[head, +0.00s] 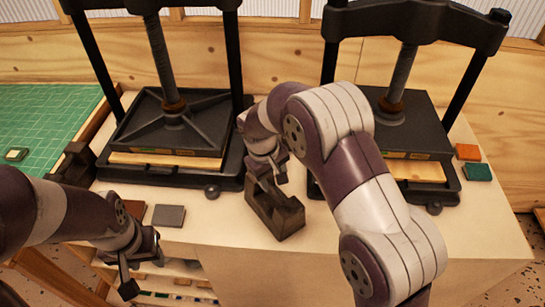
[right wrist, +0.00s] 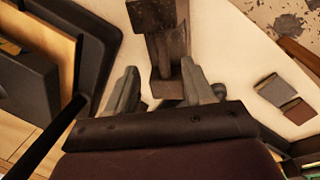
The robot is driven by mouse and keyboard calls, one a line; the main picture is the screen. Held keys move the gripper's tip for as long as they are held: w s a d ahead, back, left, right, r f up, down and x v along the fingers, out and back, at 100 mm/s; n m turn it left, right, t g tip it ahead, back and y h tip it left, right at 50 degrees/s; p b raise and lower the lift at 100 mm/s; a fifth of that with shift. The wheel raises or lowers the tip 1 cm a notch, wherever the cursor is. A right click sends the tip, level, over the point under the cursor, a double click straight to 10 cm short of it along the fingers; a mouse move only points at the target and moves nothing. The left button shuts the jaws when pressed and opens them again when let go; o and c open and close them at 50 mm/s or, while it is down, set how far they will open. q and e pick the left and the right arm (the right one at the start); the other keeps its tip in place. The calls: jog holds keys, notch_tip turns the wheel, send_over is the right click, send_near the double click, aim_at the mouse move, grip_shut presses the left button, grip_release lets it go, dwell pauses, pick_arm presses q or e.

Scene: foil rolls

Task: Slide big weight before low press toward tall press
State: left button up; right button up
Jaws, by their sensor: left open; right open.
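A dark metal weight (head: 278,222) with raised ends stands on the pale worktop, in front of the gap between two black screw presses. It looks bigger than another dark weight (head: 75,163) left of the left press. My right gripper (head: 268,177) is open just above and at the weight; in the right wrist view the weight (right wrist: 163,50) shows between and beyond its fingers (right wrist: 162,92). Contact cannot be told. The left press (head: 165,125) and right press (head: 400,115) both have tops at or near the frame edge. My left gripper (head: 140,275) is open, empty, by the worktop's front edge.
A grey tile (head: 169,215) and a brown tile (head: 133,208) lie near the front left edge. Orange (head: 468,152) and green (head: 478,172) tiles lie right of the right press. A green cutting mat (head: 45,120) is far left. The front right worktop is clear.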

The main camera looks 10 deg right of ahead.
aim_at(279, 197)
jog(key=shift+f, duration=0.1)
jog(key=shift+d, duration=0.1)
jog(key=f+p, duration=0.1)
jog(key=f, duration=0.2)
jog(key=d+f+p, duration=0.1)
jog(key=f, duration=0.3)
jog(key=w+d+f+p, duration=0.1)
jog(key=f, duration=0.3)
jog(key=shift+f+p, duration=0.15)
jog(key=shift+p, duration=0.2)
jog(key=shift+d+f, duration=0.1)
jog(key=shift+f, duration=0.5)
grip_shut()
dwell(0.4)
